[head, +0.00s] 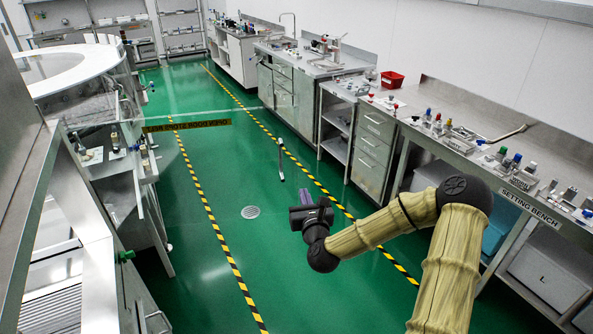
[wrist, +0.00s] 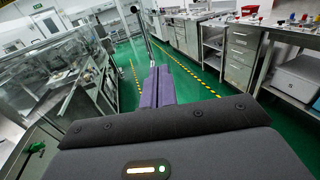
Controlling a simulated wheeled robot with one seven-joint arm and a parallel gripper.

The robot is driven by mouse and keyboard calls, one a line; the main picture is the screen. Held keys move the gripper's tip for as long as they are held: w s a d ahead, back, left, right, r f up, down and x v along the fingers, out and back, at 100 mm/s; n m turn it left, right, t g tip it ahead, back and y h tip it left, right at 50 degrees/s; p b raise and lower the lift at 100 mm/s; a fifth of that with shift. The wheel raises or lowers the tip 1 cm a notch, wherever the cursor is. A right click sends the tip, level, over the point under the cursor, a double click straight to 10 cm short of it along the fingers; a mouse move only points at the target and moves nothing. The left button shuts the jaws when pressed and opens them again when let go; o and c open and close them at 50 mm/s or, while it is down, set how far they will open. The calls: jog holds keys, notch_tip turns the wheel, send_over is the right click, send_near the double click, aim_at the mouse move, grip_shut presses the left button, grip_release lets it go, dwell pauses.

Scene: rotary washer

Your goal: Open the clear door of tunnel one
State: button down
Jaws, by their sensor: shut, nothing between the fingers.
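A clear door (head: 120,117) shows in the head view as a see-through panel with a pale green top edge. It reaches from the machine on the left out over the green aisle, so it appears swung out. A metal bar handle (head: 280,160) stands near its right end. The bar also shows in the wrist view (wrist: 146,35), beyond my fingers. My gripper (head: 305,196) is shut and empty, its purple fingers (wrist: 158,86) together. It appears apart from the handle, lower and to the right in the head view; the depth gap is hard to judge.
A dark strip with reversed lettering (head: 187,124) shows across the aisle. The setting bench (head: 500,178), with several small parts, lines the right side. The green floor (head: 260,255) between the striped lines is clear.

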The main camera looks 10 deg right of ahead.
jog(key=p, duration=0.4)
send_near(295, 165)
jog(key=w, duration=0.5)
jog(key=shift+w+a+r, duration=0.1)
jog(key=shift+r, duration=0.1)
jog(key=shift+w+f+p, duration=0.2)
jog(key=shift+w+p, duration=0.3)
jog(key=shift+w, duration=0.35)
